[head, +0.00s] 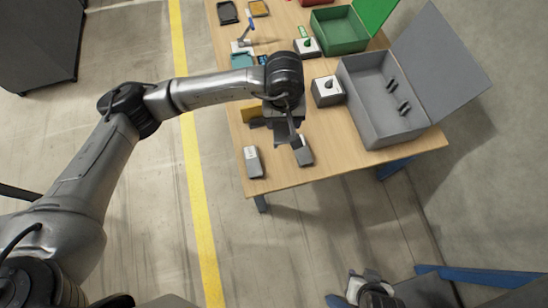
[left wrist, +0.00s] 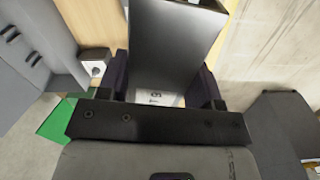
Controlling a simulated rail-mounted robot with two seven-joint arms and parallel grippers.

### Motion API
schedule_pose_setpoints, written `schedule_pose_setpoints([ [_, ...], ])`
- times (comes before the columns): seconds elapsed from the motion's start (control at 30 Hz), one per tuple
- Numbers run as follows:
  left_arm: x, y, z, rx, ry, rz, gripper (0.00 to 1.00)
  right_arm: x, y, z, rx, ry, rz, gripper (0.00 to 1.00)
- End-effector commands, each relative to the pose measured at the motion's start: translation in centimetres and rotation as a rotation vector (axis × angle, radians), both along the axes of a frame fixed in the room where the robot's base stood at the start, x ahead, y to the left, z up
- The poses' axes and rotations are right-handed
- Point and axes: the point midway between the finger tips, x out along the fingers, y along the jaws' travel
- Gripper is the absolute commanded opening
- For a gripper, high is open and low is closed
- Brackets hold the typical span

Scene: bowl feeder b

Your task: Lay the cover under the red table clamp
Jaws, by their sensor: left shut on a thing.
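My left gripper (head: 286,128) is over the near part of the wooden table, pointing down. It is shut on a dark grey flat piece, probably the cover (left wrist: 178,40), which stands between the two dark fingers in the left wrist view. In the head view the gripper and wrist hide most of it. I cannot make out a red table clamp for certain. A red thing (head: 308,2) is cut off at the top edge of the head view.
An open grey box (head: 375,128) with a raised lid stands on the right. A green box (head: 340,40) is behind it. A small switch-like block (head: 327,91) stands left of the grey box. Two grey blocks (head: 253,162) (head: 303,152) stand near the front edge.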

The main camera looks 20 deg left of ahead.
Motion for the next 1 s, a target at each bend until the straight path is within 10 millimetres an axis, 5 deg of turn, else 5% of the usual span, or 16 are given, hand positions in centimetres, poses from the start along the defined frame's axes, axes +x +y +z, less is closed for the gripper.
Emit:
schedule_pose_setpoints([
  [0.03, 0.3, -0.5, -3.7, -0.001, 0.001, 0.017, 0.26, 0.0, -0.1, -3.3, -0.002, 0.0, 0.001, 0.43],
  [0.1, 0.7, -1.0, -6.4, 0.001, 0.003, 0.041, 0.26, 0.0, -0.1, -5.5, -0.005, 0.0, 0.003, 0.43],
  [0.5, 2.4, -3.8, -19.6, 0.014, 0.008, 0.168, 0.26, 0.0, -0.2, -15.9, -0.007, 0.0, 0.004, 0.43],
  [0.83, 2.9, -4.8, -24.1, 0.022, 0.009, 0.216, 0.26, 0.0, 0.0, -19.3, 0.0, 0.0, 0.0, 0.43],
  [1.0, 3.5, -3.2, -25.8, 0.024, 0.012, 0.226, 0.26, 0.0, 0.1, -20.3, 0.003, -0.001, -0.002, 0.43],
])
